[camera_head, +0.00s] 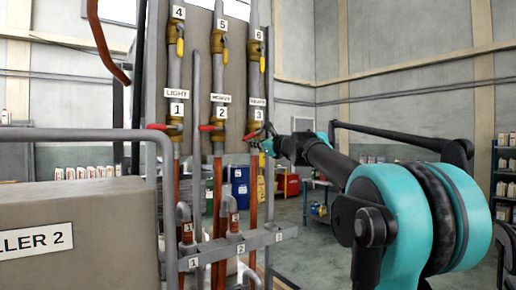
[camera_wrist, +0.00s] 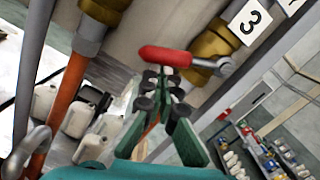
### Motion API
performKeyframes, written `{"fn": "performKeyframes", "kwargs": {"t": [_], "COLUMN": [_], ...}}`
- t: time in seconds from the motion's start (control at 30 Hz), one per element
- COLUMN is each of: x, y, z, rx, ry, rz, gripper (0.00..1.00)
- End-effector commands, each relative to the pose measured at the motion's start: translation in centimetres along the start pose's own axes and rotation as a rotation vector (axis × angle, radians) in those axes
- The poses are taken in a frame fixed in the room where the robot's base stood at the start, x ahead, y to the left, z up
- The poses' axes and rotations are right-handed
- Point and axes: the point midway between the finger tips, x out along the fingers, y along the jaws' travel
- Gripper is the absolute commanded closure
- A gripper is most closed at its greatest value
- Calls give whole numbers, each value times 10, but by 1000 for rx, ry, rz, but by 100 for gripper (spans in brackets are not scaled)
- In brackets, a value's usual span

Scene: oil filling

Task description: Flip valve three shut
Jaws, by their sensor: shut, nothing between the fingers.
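Valve three is the brass valve under the tag "3" on the right-hand pipe in the head view; its red handle (camera_head: 250,136) sticks out to the left, across the pipe. In the wrist view the red handle (camera_wrist: 166,56) reaches left from the brass body (camera_wrist: 210,52), beside the "3" tag (camera_wrist: 250,20). My gripper (camera_head: 269,141) is at this valve, just right of the handle. In the wrist view my gripper (camera_wrist: 161,78) is shut and empty, its tips right at the handle's underside. I cannot tell whether they touch it.
Valve one's red handle (camera_head: 157,127) and valve two's red handle (camera_head: 209,128) also point left. Yellow handles (camera_head: 180,46) hang along the pipes above. A grey rail (camera_head: 262,240) crosses the lower pipes. White jugs (camera_wrist: 82,118) stand on a shelf behind.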

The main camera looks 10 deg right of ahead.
Motion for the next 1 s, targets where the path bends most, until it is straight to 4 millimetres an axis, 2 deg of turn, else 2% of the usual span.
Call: {"fn": "performKeyframes", "kwargs": {"t": [0.4,1.0], "x": [1,2], "y": [4,4], "z": [25,35], "rx": [313,306], "ry": [0,0], "rz": [-15,-15], "gripper": [100,100]}}
